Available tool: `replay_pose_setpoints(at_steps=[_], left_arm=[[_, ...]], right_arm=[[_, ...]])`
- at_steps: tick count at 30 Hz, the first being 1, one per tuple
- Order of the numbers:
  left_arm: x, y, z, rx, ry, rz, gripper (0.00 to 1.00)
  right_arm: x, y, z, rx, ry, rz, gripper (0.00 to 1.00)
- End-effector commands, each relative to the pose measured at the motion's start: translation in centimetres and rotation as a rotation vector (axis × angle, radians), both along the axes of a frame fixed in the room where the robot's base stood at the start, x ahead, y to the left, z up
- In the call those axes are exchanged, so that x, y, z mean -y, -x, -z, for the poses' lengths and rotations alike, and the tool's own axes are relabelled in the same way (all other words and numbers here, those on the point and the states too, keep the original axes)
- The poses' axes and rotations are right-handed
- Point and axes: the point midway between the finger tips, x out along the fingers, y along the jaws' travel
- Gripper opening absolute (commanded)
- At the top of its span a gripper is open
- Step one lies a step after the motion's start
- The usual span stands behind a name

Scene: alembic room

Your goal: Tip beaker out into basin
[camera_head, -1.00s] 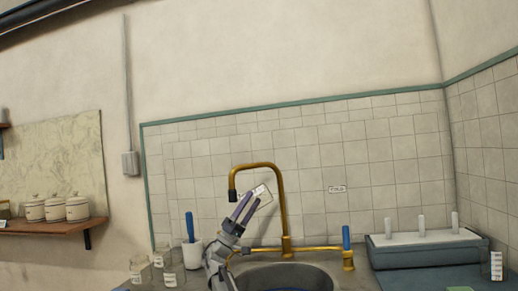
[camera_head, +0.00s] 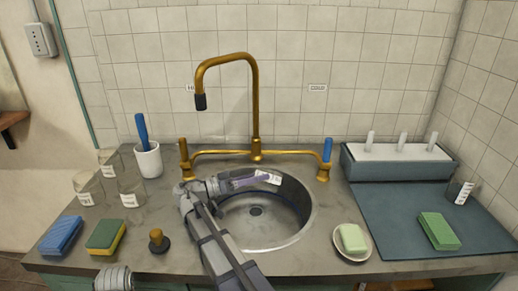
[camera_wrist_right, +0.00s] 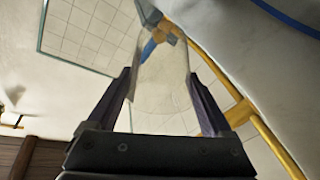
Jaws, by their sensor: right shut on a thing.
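My right gripper (camera_head: 248,183) is shut on a clear glass beaker (camera_head: 268,177) with a white label. In the head view it is over the back part of the round metal basin (camera_head: 260,236), below the gold tap. The beaker lies on its side, pointing right. In the right wrist view the beaker (camera_wrist_right: 163,95) sits between the two dark fingers and looks clear; I cannot tell whether any liquid is in it. My right forearm hides the basin's left front.
The gold tap (camera_head: 256,110) stands behind the basin. Several glass beakers and a white cup (camera_head: 148,161) are at the left. Sponges and a wooden-handled stopper (camera_head: 158,241) lie in front. A soap dish (camera_head: 366,254) and a blue-grey drainer (camera_head: 400,235) are at the right.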

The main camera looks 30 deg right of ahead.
Motion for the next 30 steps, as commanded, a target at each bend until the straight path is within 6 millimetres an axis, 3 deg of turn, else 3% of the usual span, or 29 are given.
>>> replay_pose_setpoints(at_steps=[1,6,30], left_arm=[[0.0,0.1,-1.8,0.000,0.000,0.000,0.50],[0.0,0.1,-5.0,0.000,0.000,0.000,0.50],[0.1,-0.1,-19.4,0.000,0.000,-0.001,0.50]], right_arm=[[0.0,1.2,-1.0,0.027,-0.030,0.001,0.01],[-0.1,2.3,-1.5,0.115,-0.138,0.002,0.01],[0.0,2.4,-2.8,0.519,-0.720,0.015,0.01]])
